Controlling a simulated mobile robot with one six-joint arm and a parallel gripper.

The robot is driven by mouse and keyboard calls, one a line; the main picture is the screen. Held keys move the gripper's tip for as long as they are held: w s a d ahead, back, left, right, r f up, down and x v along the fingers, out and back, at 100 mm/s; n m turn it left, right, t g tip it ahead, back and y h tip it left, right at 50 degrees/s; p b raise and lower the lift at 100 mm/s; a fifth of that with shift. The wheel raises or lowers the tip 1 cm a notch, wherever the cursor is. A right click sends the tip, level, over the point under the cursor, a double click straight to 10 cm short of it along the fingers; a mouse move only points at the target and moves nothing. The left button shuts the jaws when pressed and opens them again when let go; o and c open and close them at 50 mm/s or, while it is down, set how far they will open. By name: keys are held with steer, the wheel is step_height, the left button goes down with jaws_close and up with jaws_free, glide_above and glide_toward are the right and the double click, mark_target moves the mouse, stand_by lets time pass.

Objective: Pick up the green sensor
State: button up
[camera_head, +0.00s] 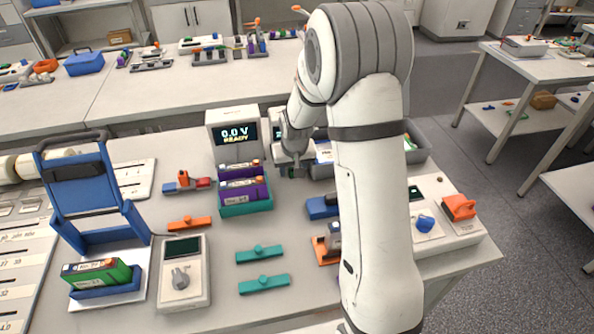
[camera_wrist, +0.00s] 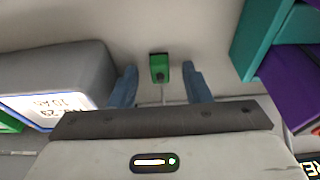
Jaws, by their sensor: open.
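The green sensor (camera_wrist: 160,68) is a small green block with a dark square on its face and a thin pale cable. In the wrist view it lies on the light table top, beyond and between my fingertips. My gripper (camera_wrist: 160,84) is open, with one blue finger on each side of the sensor's line and nothing between them. In the head view my gripper (camera_head: 291,170) points down beside the battery cycler (camera_head: 231,118). The sensor is only a small dark green patch under it there, mostly hidden by my arm.
A teal holder with purple cells (camera_head: 246,208) stands close left of my gripper; its teal wall (camera_wrist: 262,35) shows at right in the wrist view. A grey bin (camera_wrist: 60,70) is on the other side. Teal clamps (camera_head: 262,254) and a blue block (camera_head: 320,208) lie nearer.

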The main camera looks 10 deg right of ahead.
mark_target(292, 171)
jaws_close()
stand_by(0.4)
steer(key=shift+r, duration=0.1)
step_height(292, 171, up, 10)
steer(key=b, duration=0.1)
stand_by(0.4)
